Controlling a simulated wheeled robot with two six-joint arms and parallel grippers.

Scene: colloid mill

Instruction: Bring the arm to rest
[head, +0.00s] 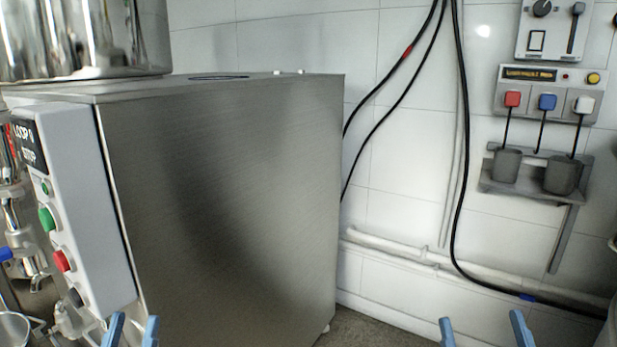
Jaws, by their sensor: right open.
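My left gripper (133,328) shows only its blue fingertips at the bottom edge, in front of the steel cabinet's lower left. A gap shows between these fingertips, narrower than the one at the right gripper, and nothing is seen in it. My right gripper (483,326) shows its blue fingertips at the bottom right, set wide apart and empty, with the white wall behind. Both arms are below the picture and hidden. The mill's steel cabinet (230,210) fills the left and middle.
A control box (82,210) with green and red buttons is on the cabinet's left side. A shiny steel vessel (85,40) stands on top. Black cables (460,150) and white pipes (400,255) run along the wall. A wall panel and shelf (530,170) with grey cups are at right.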

